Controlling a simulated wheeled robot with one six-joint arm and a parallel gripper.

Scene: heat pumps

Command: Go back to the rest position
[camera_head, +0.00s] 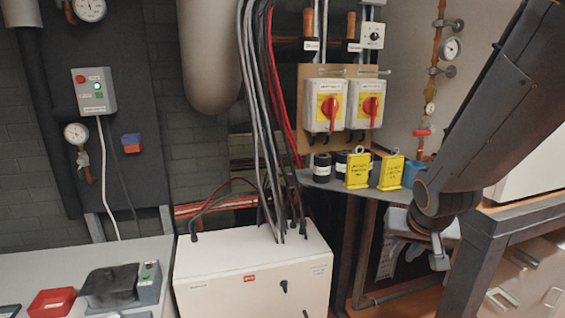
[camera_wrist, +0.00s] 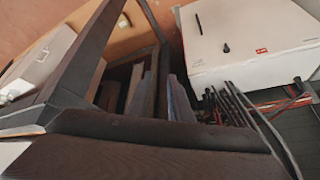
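My gripper (camera_head: 414,258) hangs below my dark arm on the right of the head view, pointing down. Its two light grey fingers stand apart with a gap between them, and I see nothing held. It is beside the dark frame of a bench (camera_head: 490,240) and below the small shelf; whether it touches either cannot be told. In the wrist view, dark beams (camera_wrist: 150,150) fill the foreground, and I cannot clearly make out the fingertips.
A white cabinet (camera_head: 250,270) with cables stands at centre; it also shows in the wrist view (camera_wrist: 245,45). Two yellow padlock-like tags (camera_head: 358,170) (camera_head: 391,172) and a blue cup (camera_head: 413,172) are on the shelf (camera_head: 335,184). Two red-handled switches (camera_head: 325,105) (camera_head: 370,104) hang above.

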